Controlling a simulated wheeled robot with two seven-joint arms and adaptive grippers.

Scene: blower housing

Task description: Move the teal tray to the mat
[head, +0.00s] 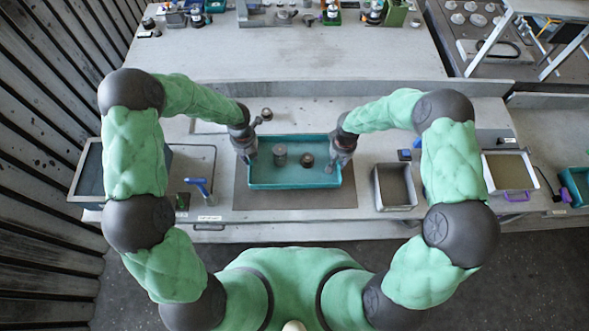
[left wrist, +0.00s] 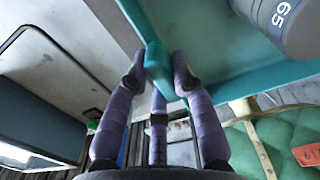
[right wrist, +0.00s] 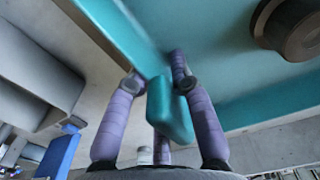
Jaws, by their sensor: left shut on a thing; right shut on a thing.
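The teal tray (head: 295,186) is held level between my two grippers, over the dark grey mat (head: 295,201). The mat shows along the tray's front and sides. The head view does not show whether the tray touches it. A grey cylinder (head: 280,156) and a dark round part (head: 307,160) stand in the tray. My left gripper (head: 248,157) is shut on the handle at the tray's left end, seen in the left wrist view (left wrist: 158,68). My right gripper (head: 340,159) is shut on the handle at its right end, seen in the right wrist view (right wrist: 165,108).
A grey bin (head: 395,206) stands right of the mat. A blue-handled tool (head: 198,186) lies to the left. A small round part (head: 266,114) sits behind the tray. Bench surface around the mat is mostly clear.

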